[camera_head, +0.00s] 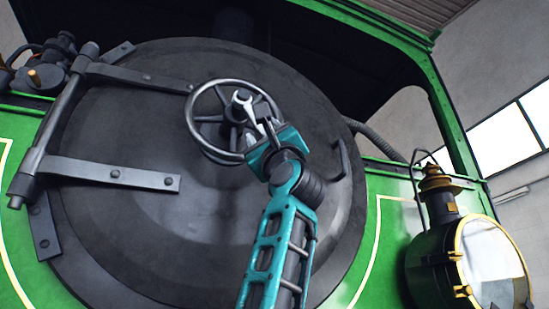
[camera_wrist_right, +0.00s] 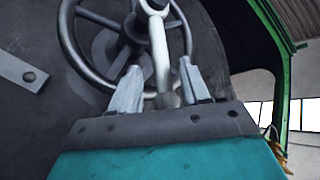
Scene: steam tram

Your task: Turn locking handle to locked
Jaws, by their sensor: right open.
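The locking handle (camera_head: 246,107) is a light grey metal lever on the hub in front of the spoked handwheel (camera_head: 193,125). It slants down and right from the hub in the head view. My right gripper (camera_head: 264,131) is at the handle's lower end, over the wheel's lower right rim. In the right wrist view, the handle (camera_wrist_right: 159,45) runs down between the two spread fingers of my right gripper (camera_wrist_right: 160,88). Its rounded end lies between them near the palm, with a visible gap to each finger. My left gripper is in neither view.
The round dark door (camera_head: 130,225) carries hinge straps (camera_head: 110,174) at left and a small grab handle (camera_head: 340,160) at right. A brass-rimmed lamp (camera_head: 435,255) stands at lower right. Green bodywork (camera_head: 375,240) surrounds the door.

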